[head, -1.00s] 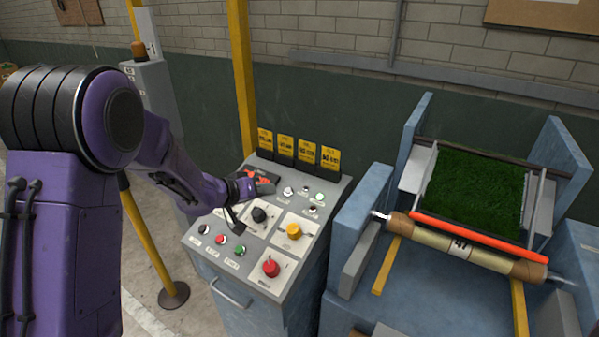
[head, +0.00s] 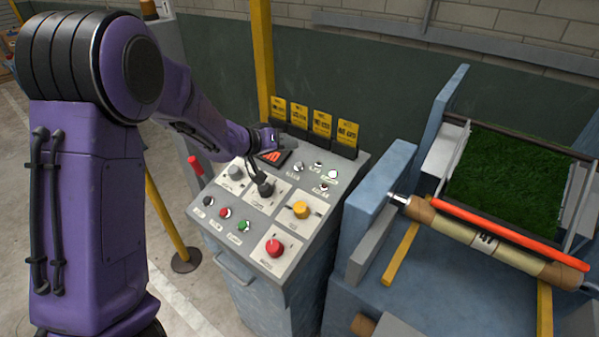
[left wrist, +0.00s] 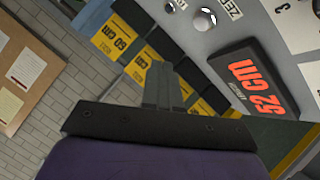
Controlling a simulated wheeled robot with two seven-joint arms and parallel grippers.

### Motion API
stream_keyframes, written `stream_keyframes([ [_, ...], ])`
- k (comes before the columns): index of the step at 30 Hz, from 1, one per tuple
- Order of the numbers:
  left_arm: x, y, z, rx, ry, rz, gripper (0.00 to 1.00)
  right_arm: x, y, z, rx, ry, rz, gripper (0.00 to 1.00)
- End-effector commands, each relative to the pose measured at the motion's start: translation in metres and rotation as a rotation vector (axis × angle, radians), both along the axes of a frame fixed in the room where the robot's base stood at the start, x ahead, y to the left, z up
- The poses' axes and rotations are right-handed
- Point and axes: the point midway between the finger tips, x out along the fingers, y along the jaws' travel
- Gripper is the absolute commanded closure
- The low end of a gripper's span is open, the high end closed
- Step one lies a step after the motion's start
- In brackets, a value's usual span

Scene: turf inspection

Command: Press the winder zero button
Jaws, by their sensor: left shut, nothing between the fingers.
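The console (head: 215,210) has a sloped grey button panel. The winder zero button looks to be the silver one (head: 299,167) just right of the red-digit display (head: 272,157). In the left wrist view a silver round button (left wrist: 205,20) labelled ZERO sits at the top, and the display (left wrist: 255,82) reads 52 cm. My left gripper (head: 255,170) is shut and empty, above the panel, left of the button and apart from it. Its closed fingers (left wrist: 163,70) show against yellow cards in the left wrist view. My right gripper is not in view.
Several yellow cards (head: 322,122) stand along the panel's back edge. A black knob (head: 265,187), yellow knob (head: 301,209) and red button (head: 275,247) stick up nearby. A blue winder frame (head: 375,190) with green turf (head: 510,178) stands right. A yellow post (head: 263,60) rises behind.

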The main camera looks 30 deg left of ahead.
Motion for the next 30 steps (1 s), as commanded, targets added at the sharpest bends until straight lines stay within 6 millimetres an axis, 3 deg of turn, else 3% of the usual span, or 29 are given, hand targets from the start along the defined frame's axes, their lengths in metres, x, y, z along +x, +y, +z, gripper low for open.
stream_keyframes([
  [1,0.002,0.000,-0.015,0.001,0.000,0.000,1.00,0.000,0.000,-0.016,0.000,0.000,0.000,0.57],
  [6,0.010,-0.001,-0.034,0.000,-0.001,-0.001,1.00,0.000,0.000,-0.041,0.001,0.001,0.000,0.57],
  [15,0.018,-0.001,-0.051,-0.001,0.000,0.000,1.00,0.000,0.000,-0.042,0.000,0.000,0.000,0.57],
  [30,0.019,-0.002,-0.052,0.000,0.000,0.000,1.00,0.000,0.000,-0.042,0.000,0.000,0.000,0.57],
])
